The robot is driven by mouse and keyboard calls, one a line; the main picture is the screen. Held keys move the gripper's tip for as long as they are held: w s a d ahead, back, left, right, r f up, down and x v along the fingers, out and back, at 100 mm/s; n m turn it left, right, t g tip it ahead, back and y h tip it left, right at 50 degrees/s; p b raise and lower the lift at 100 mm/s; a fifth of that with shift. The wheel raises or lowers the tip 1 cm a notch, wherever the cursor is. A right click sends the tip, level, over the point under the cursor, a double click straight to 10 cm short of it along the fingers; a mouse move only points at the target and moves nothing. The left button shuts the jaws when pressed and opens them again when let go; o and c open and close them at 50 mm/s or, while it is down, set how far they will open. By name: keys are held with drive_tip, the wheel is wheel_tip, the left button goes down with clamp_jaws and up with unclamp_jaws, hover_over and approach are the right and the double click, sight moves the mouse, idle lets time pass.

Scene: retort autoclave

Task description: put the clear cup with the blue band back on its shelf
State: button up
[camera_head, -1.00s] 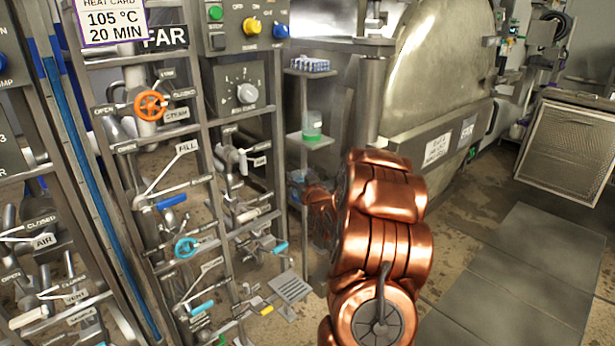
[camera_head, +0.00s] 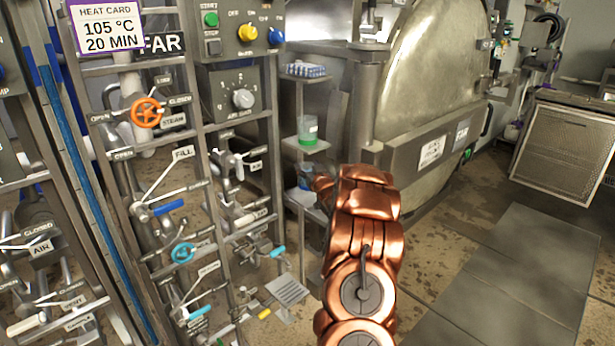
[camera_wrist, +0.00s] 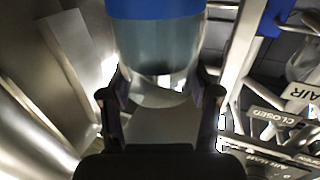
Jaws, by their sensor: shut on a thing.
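The clear cup with the blue band (camera_wrist: 155,45) is between the two fingers of my gripper (camera_wrist: 160,100) in the wrist view. The gripper is shut on it, and the band is at the top of the picture. In the head view the cup (camera_head: 303,178) is a small bluish shape left of my copper arm, which hides most of my gripper. It shows just above the lower shelf (camera_head: 303,198) of a narrow metal stand. I cannot tell whether it touches that shelf.
A clear cup with a green band (camera_head: 307,130) stands on the middle shelf (camera_head: 305,146). A blue-and-white rack (camera_head: 305,70) sits on the top shelf. Valve panels (camera_head: 190,180) stand close on the left, and a large steel vessel (camera_head: 430,90) is behind to the right.

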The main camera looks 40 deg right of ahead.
drive_tip(key=shift+f, duration=1.7)
drive_tip(key=shift+f, duration=0.1)
drive_tip(key=o, duration=1.4)
drive_tip(key=shift+o, duration=0.2)
drive_tip(key=shift+s+a, duration=0.2)
drive_tip(key=shift+s, duration=0.45)
drive_tip(key=v, duration=1)
drive_tip(key=shift+s+b, duration=0.35)
drive_tip(key=shift+b, duration=0.05)
drive_tip(key=shift+a, duration=0.2)
